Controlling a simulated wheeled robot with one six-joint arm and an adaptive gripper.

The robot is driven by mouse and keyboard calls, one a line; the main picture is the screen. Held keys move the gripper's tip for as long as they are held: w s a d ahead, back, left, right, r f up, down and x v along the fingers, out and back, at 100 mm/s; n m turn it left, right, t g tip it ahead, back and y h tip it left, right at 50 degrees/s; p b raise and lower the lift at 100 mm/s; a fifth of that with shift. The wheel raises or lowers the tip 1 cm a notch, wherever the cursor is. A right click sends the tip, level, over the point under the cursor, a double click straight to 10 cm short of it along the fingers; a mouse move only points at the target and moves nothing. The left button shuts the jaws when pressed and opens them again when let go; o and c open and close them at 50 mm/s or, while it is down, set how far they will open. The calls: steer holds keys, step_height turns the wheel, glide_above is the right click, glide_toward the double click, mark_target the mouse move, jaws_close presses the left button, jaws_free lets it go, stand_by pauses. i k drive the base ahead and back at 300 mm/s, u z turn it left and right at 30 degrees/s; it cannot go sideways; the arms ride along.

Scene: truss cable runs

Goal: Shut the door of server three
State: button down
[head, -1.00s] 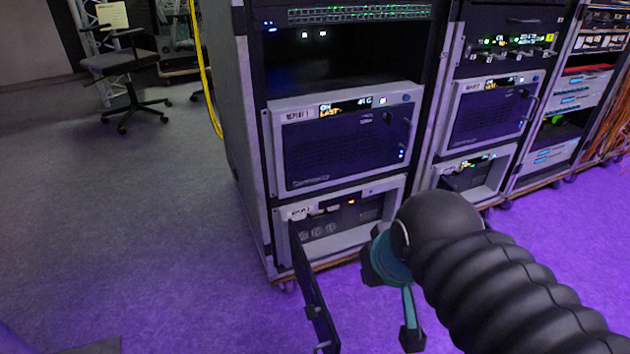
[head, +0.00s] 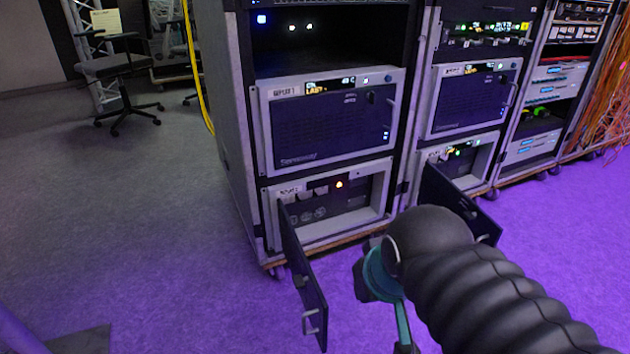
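Two server doors stand open. The lower-left server (head: 375,210) has its dark door (head: 303,280) hinged at its left edge and swung out toward me, with a handle near the free end. The lower-right server (head: 483,160) also has its dark door (head: 455,203) swung out, partly hidden behind my arm. The lower labels are too small to read surely, so I cannot tell which one is server three. My gripper (head: 390,325) is in front of the lower-left server, right of its open door and apart from it in the picture. Its fingertips are unclear and partly cut off below.
Upper-left (head: 330,138) and upper-right (head: 470,105) servers have shut doors. Another rack (head: 545,95) with orange cables (head: 600,90) stands at right. A chair (head: 110,68) and yellow cable (head: 194,60) are at left.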

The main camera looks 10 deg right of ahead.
mark_target(316, 307)
steer(key=u, duration=1.45)
steer(key=k, duration=0.9)
steer(key=z, duration=1.55)
steer(key=i, duration=0.5)
steer(key=u, duration=0.05)
